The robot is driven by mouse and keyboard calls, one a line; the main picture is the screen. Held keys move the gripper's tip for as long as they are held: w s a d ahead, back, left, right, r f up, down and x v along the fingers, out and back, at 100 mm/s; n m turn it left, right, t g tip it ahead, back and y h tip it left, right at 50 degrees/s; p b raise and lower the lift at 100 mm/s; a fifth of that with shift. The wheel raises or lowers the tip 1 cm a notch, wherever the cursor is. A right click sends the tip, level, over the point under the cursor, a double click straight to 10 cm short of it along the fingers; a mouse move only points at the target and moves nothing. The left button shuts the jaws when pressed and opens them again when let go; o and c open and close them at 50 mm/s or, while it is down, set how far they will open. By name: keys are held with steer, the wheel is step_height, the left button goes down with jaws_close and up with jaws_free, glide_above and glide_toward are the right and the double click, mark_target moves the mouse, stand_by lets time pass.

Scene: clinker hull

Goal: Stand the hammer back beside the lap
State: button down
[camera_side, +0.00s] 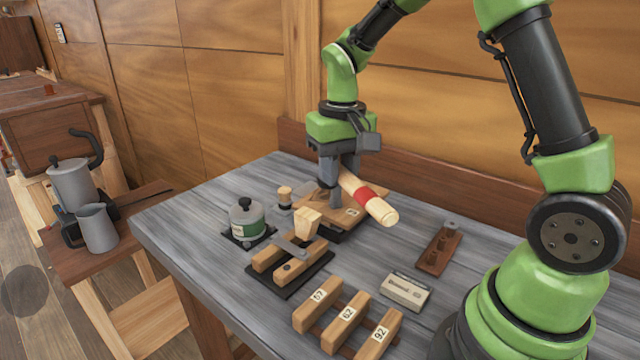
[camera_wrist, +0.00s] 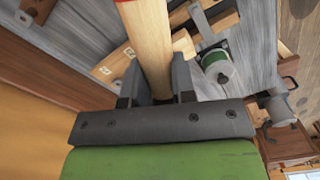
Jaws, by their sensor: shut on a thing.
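My gripper (camera_side: 340,185) is shut on the hammer (camera_side: 378,208), a thick pale wooden shaft with a red band. In the side view the hammer is tilted, its rounded end pointing down to the right, above the bench. In the wrist view the hammer's shaft (camera_wrist: 150,40) runs up between the two grey fingers (camera_wrist: 156,85). I cannot make out a hammer head. Below and behind my gripper lie pale wooden boards with a small label (camera_side: 352,212), which may be the lap. They are partly hidden by my gripper and the hammer.
A wooden clamp-like block (camera_side: 290,255) sits in front, with numbered blocks (camera_side: 348,315), a small box (camera_side: 405,291) and a brown rack (camera_side: 438,250) further right. Bare grey bench (camera_side: 185,225) shows at the left.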

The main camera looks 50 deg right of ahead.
steer(key=s+d+f+m, duration=0.4)
steer(key=d+f+m, duration=0.3)
steer(key=d+m, duration=0.5)
steer(key=shift+m, duration=0.5)
steer(key=shift+s+a+f, duration=0.1)
steer(key=shift+a+f, duration=0.05)
steer(key=shift+f, duration=1.9)
steer(key=shift+a+f, duration=0.15)
steer(key=shift+f, duration=1.85)
steer(key=shift+f, duration=0.45)
steer(key=c, duration=0.9)
jaws_free()
steer(key=shift+o, duration=0.2)
step_height(320, 180, up, 8)
